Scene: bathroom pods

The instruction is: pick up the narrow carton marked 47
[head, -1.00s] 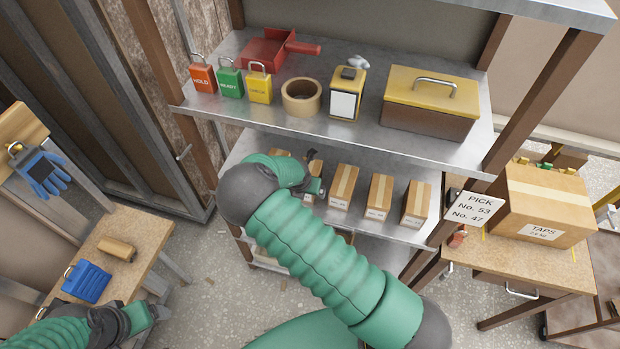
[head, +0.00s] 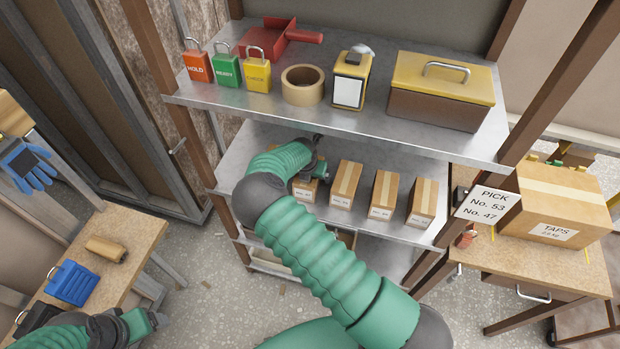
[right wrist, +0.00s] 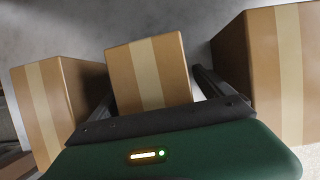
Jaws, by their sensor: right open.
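Several small brown cartons with a pale tape stripe and a white label stand in a row on the lower shelf in the head view. Their label numbers are too small to read, so I cannot tell which is 47. My right gripper (head: 318,158) is over the left part of the row, by a partly hidden carton (head: 304,190). In the right wrist view my right gripper (right wrist: 153,82) is open, its fingers on either side of a middle carton (right wrist: 150,72); contact is unclear. My left gripper (head: 150,322) is low at the left, its jaws unclear.
Neighbouring cartons stand close on the left (right wrist: 55,105) and right (right wrist: 275,75) in the wrist view. The upper shelf (head: 240,110) overhangs the row, holding padlocks, tape and a toolbox (head: 440,95). A sign (head: 487,204) reads "PICK No. 53 No. 47".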

